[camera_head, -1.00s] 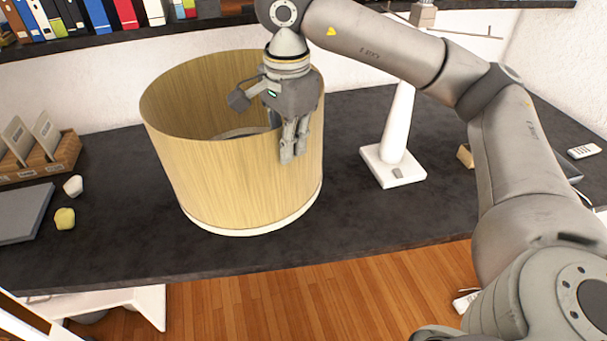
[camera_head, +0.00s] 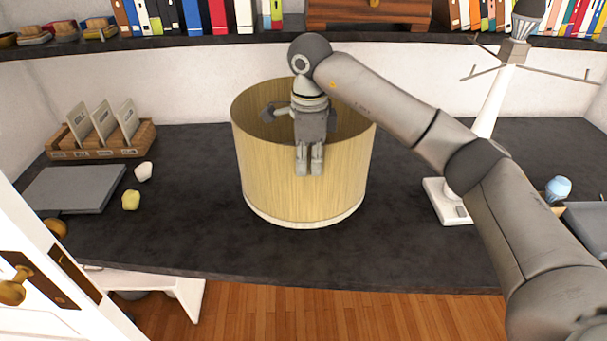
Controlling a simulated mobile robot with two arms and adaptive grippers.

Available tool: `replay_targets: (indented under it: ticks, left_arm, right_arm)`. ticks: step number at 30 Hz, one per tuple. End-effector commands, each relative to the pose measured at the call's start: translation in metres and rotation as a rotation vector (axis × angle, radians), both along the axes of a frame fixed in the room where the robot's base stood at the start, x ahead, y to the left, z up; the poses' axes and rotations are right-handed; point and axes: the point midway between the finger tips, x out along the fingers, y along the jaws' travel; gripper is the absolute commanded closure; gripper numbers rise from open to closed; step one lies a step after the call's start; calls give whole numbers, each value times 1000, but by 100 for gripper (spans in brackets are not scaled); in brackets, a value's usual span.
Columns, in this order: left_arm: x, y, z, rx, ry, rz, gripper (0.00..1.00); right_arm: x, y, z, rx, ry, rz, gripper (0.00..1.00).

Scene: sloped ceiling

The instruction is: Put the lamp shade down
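The lamp shade (camera_head: 272,178) is a wide, open-topped drum with a wood-like surface and a pale bottom rim. It is upright over the dark desk top, and its bottom rim appears to rest on it. My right gripper (camera_head: 309,172) points down at the shade's top rim, with fingers in front of the near wall and another part inside. It appears shut on the rim. The white lamp stand (camera_head: 487,110) without a shade stands to the right on the desk. My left gripper is out of view.
The dark desk (camera_head: 180,235) has free room left and right of the shade. A wooden card holder (camera_head: 143,138), a grey flat box (camera_head: 75,188), and a white and a yellow lump (camera_head: 131,200) lie at left. Books line the shelf (camera_head: 290,41) behind. A white door (camera_head: 40,270) stands at front left.

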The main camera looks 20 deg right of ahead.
Motion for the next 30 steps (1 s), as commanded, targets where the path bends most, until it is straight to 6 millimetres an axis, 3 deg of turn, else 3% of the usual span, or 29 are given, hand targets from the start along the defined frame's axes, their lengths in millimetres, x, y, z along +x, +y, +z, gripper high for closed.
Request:
replay_targets:
  ticks: [8, 15, 26, 30]
  left_arm:
    - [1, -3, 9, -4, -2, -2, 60]
    - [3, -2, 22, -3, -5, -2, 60]
    - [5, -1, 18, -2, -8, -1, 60]
    - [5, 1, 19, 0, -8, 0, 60]
  right_arm:
    - [15, 9, -20, 0, 1, 1, 100]
    - [15, 8, -48, 0, -2, 2, 100]
    - [15, 8, -54, 0, -3, 2, 100]
    - [15, 8, -54, 0, -1, 2, 83]
